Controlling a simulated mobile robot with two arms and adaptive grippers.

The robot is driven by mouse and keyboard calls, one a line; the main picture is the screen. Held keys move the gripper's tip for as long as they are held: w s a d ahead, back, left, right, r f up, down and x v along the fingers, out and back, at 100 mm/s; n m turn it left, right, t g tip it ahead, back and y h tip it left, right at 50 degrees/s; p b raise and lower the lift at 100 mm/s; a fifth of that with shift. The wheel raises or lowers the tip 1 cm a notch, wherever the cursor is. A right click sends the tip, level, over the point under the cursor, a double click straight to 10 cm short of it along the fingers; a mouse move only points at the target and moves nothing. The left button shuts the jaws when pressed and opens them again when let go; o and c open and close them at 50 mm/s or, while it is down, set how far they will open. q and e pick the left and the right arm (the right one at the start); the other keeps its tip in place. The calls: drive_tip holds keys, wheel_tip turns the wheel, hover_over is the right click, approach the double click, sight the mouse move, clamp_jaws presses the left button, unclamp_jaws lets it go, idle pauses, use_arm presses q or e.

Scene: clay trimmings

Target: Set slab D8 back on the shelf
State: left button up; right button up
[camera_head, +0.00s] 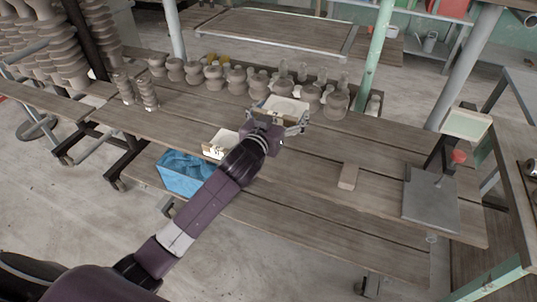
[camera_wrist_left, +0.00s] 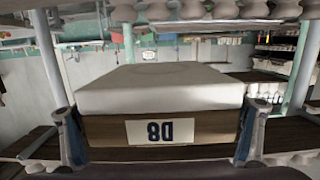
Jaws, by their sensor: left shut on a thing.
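Slab D8 is a pale clay slab (camera_wrist_left: 160,88) on a brown board with a white label reading D8 (camera_wrist_left: 160,131), upside down in the left wrist view. My left gripper (camera_head: 278,125) is shut on it, with one finger at each end of the board. In the head view the held slab (camera_head: 283,106) is beyond the gripper, over the wooden shelf (camera_head: 310,150) and near the row of clay pots. Whether it touches the planks I cannot tell. My right gripper is not in view.
Another labelled slab (camera_head: 219,144) lies left of my left arm. Clay pots (camera_head: 237,80) line the shelf's back. A blue bin (camera_head: 185,172) is below. A small wooden block (camera_head: 348,176) and a grey plate (camera_head: 430,198) lie right, with bare planks between.

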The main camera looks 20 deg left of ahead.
use_arm(q)
wheel_tip(320, 180, down, 9)
drive_tip(key=b, duration=0.1)
hover_over(281, 164)
wheel_tip(281, 164, down, 5)
drive_tip(key=shift+w+f+b, duration=0.1)
drive_tip(key=shift+f+b, duration=0.2)
drive_tip(key=shift+f, duration=0.25)
wheel_tip(281, 164, down, 4)
drive_tip(key=shift+f+b, duration=0.1)
drive_tip(key=shift+b, duration=0.55)
drive_tip(key=o, duration=1.5)
drive_tip(key=shift+f, duration=0.15)
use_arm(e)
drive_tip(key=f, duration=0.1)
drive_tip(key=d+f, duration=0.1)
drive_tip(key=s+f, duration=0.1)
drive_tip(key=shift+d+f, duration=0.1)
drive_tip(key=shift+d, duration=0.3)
